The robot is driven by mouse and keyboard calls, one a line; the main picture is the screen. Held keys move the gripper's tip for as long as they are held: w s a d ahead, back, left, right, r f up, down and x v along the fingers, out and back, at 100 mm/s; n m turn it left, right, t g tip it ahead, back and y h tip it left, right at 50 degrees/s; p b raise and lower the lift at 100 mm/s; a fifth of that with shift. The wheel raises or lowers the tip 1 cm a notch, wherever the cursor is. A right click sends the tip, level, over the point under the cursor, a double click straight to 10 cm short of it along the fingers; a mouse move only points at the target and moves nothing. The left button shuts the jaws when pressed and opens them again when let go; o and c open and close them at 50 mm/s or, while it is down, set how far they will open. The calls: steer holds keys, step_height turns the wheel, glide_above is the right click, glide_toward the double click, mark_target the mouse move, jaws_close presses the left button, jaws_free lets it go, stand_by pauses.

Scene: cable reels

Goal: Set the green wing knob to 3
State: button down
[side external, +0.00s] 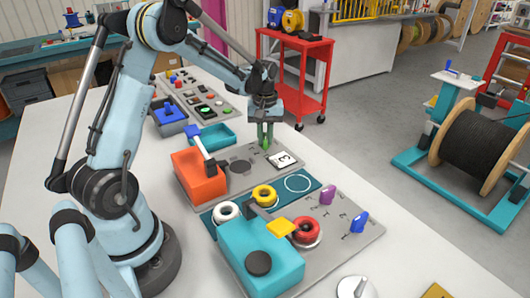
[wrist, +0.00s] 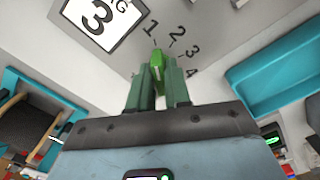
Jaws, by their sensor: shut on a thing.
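The green wing knob (side external: 265,144) stands on a grey panel (side external: 215,194) in the side external view. My gripper (side external: 265,132) points down over it, its green fingers shut on it from both sides. In the wrist view the knob (wrist: 157,58) shows between my fingertips (wrist: 157,80). Printed numbers 1, 2, 3 and 4 curve around it. Its visible end lies nearest the 1 and 2 side; the exact setting is hard to tell. A white card (wrist: 100,20) with a black frame and a large 3 lies beside the dial; it also shows in the side view (side external: 283,159).
An orange box with a lever (side external: 198,175) stands left of the knob. A teal box (side external: 260,255), red reel (side external: 305,230), yellow ring (side external: 264,194), purple knob (side external: 327,195) and blue knob (side external: 359,222) are nearer the camera. A teal tray (side external: 212,136) lies behind.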

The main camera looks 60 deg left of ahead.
steer(key=m, duration=0.4)
steer(key=shift+m, duration=0.4)
steer(key=m, duration=0.3)
steer(key=shift+m, duration=0.3)
steer(key=m, duration=0.3)
steer(key=shift+m, duration=0.4)
steer(key=m, duration=0.3)
steer(key=shift+m, duration=0.3)
steer(key=c, duration=1.1)
jaws_free()
steer(key=shift+r, duration=3.5)
